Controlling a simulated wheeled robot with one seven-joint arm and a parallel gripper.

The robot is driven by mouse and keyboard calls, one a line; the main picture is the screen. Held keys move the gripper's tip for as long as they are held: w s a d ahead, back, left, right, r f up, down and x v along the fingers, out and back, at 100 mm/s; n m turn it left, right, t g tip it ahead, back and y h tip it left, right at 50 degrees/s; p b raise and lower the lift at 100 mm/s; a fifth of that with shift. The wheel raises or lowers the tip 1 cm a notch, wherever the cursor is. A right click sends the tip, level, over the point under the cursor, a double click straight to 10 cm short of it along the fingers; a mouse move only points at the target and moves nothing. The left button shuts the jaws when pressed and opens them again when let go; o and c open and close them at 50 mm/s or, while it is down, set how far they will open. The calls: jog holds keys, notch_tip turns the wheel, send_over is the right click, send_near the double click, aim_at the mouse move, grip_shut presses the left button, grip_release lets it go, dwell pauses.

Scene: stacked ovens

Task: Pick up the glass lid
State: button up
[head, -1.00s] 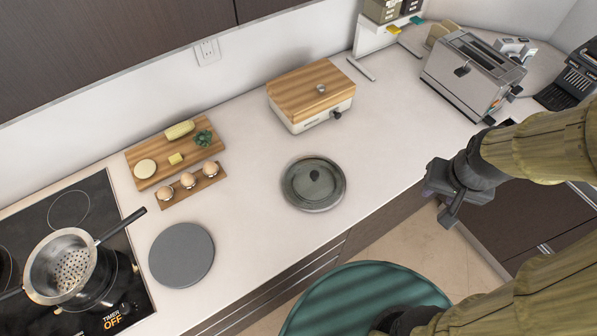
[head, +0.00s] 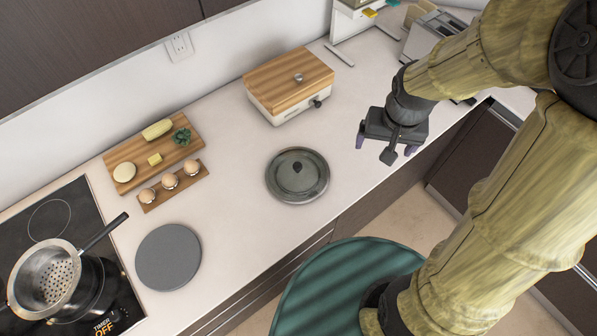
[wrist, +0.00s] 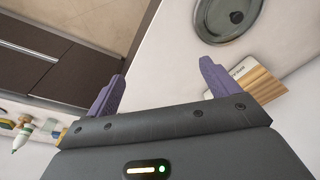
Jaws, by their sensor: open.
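The round glass lid (head: 284,186), grey with a dark knob in its middle, lies flat on the white counter in the head view. In the wrist view, the glass lid (wrist: 216,28) shows at the top right, partly cut off by the frame edge. My gripper (head: 384,152) is to the right of the lid and apart from it, over the counter's front part. In the wrist view its purple fingers (wrist: 160,86) are spread wide with nothing between them.
A wood-topped box (head: 285,105) stands behind the lid. A grey round plate (head: 168,257) and a board with food (head: 130,158) are left. A stove with a pot (head: 45,280) is far left. A toaster (head: 425,38) stands at the back right. Counter around the lid is clear.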

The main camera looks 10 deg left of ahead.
jog(key=w+a+f+g, duration=0.1)
jog(key=w+a+f, duration=0.15)
jog(key=a, duration=0.75)
send_over(296, 166)
notch_tip(296, 166, down, 2)
jog(key=shift+a+n+g, duration=0.15)
jog(key=shift+n+g, duration=0.15)
jog(key=shift+g, duration=0.1)
notch_tip(296, 166, down, 12)
jog(key=p, duration=0.3)
jog(key=shift+f, duration=0.1)
